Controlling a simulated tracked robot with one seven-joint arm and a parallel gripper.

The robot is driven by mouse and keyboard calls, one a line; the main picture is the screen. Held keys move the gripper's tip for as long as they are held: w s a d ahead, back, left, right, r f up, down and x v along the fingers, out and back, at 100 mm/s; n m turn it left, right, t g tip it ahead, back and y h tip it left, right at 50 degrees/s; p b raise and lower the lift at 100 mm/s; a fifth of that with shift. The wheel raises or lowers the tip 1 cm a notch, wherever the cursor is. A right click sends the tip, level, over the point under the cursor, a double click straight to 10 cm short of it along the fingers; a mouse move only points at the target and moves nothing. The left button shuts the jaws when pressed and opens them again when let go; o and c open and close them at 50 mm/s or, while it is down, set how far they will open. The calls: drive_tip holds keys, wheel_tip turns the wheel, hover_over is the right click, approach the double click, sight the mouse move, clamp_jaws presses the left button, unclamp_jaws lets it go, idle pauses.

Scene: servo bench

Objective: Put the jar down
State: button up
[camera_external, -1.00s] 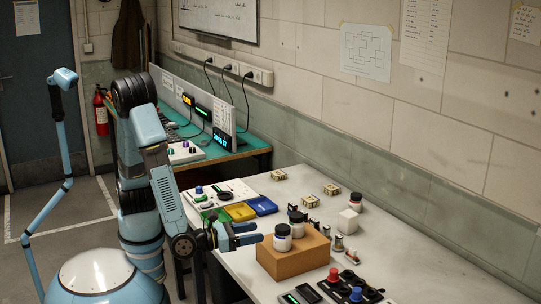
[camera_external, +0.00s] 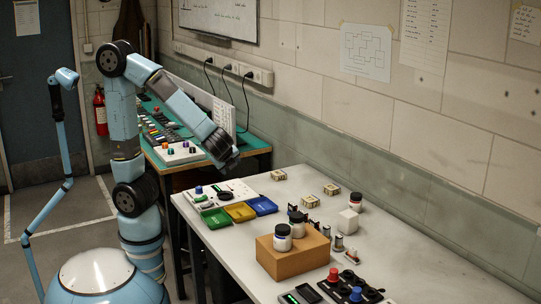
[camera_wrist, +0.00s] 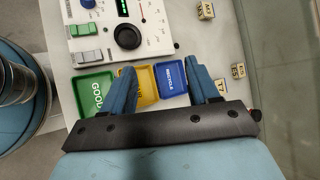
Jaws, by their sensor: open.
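Two white jars with dark lids stand upright on a brown box (camera_external: 290,264): a front jar (camera_external: 282,242) and a rear jar (camera_external: 298,229) close beside it. A third jar (camera_external: 355,203) stands upright on the table farther back to the right. My gripper (camera_external: 230,168) is raised above the table's left end, well away from the jars. In the wrist view my gripper (camera_wrist: 163,82) is open, with nothing between its two blue fingers. No jar shows in the wrist view.
Green (camera_wrist: 95,92), yellow (camera_wrist: 149,87) and blue (camera_wrist: 171,78) trays lie below my gripper, beside a control panel (camera_wrist: 150,45). Red and blue knobs (camera_external: 345,284) are at the front. The wall bounds the table's right side.

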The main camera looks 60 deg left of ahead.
drive_tip(key=s+a+r+n+h, duration=0.7)
drive_tip(key=s+a+n, duration=0.3)
drive_tip(key=n, duration=0.6)
drive_tip(key=shift+s+a+r+n+h, duration=0.3)
drive_tip(key=shift+a+r+n, duration=0.1)
drive_tip(key=shift+r, duration=0.45)
